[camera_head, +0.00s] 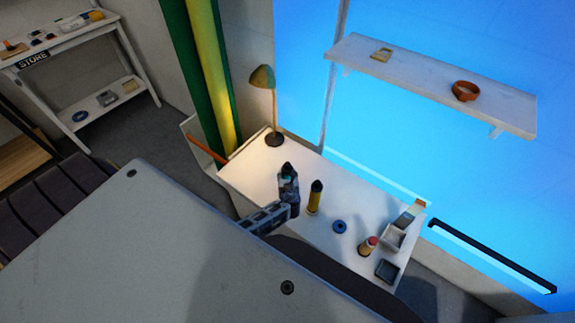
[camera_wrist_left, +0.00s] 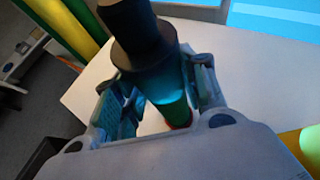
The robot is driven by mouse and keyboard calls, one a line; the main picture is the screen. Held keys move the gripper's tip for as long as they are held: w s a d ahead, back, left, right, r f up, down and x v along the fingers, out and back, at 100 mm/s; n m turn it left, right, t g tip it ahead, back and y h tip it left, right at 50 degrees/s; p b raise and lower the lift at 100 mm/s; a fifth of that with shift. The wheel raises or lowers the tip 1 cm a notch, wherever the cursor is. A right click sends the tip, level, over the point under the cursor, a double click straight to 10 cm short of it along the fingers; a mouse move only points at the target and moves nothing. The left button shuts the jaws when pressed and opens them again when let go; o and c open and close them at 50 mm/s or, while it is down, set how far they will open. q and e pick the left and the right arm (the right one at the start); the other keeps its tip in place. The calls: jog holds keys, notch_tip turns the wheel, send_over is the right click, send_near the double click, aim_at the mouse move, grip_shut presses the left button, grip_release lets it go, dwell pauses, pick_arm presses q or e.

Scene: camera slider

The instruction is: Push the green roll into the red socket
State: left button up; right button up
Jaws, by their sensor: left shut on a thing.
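The green roll (camera_wrist_left: 170,92), with a wide black top, stands between the fingers of my left gripper (camera_wrist_left: 158,98) in the left wrist view. The fingers are shut on its sides. In the head view my left gripper (camera_head: 288,190) is at the white table's middle, and the roll's dark top (camera_head: 287,168) shows above it. A red part (camera_wrist_left: 181,126), perhaps the red socket, shows at the roll's lower end. I cannot tell whether the roll is inside it or just above it. My right gripper is not in view.
A yellow roll (camera_head: 314,199) with a dark top stands close to the right of my left gripper. The white table (camera_head: 262,176) also holds a lamp (camera_head: 274,110), a blue ring (camera_head: 340,226), a red-topped item (camera_head: 367,246), a box (camera_head: 393,238) and a dark tray (camera_head: 387,271).

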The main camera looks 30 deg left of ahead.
pick_arm(q)
jog(key=shift+s+f, duration=0.15)
jog(key=shift+f, duration=0.05)
jog(key=o, duration=1.4)
jog(key=shift+d+r, duration=0.15)
jog(key=shift+r, duration=0.05)
jog(key=shift+v, duration=2.8)
jog(key=shift+r, duration=0.1)
